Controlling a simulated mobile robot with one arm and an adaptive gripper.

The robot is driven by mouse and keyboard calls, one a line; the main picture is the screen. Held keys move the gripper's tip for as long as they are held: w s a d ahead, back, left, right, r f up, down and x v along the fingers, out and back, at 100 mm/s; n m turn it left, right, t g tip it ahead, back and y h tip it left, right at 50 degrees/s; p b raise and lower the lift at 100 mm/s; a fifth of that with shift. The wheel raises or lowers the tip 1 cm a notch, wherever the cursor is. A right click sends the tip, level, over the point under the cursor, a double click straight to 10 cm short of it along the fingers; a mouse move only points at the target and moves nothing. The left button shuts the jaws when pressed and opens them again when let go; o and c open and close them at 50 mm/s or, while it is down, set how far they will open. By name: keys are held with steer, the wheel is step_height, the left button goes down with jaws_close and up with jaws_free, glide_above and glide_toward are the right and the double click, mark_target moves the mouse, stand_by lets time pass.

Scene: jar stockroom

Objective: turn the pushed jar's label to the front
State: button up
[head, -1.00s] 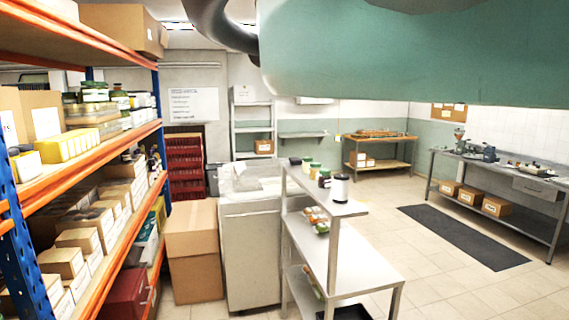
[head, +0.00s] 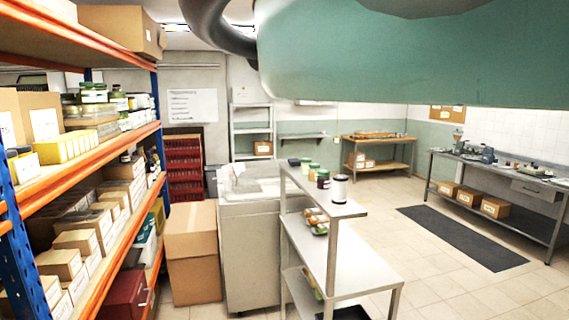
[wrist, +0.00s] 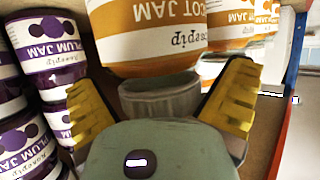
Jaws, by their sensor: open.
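In the wrist view an apricot jam jar (wrist: 150,50) with a white and orange label stands between the yellow fingers of my gripper (wrist: 158,78). Its lettering reads upside down in this picture, and its far end is cut off by the top edge. My gripper is open, with one finger on each side of the jar's lower part in the picture. I cannot tell whether either finger touches it. A grey round part (wrist: 160,98) shows between jar and palm. My gripper is not in the head view.
Several plum jam jars (wrist: 50,45) stand close on the left in the wrist view. More orange-labelled jars (wrist: 232,22) are behind on the right, near a blue post (wrist: 292,60). In the head view a blue-orange rack (head: 110,158) stands left; open floor (head: 450,285) lies right.

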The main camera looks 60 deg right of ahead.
steer(key=v, duration=1.1)
steer(key=shift+d, duration=0.2)
steer(key=shift+r, duration=0.1)
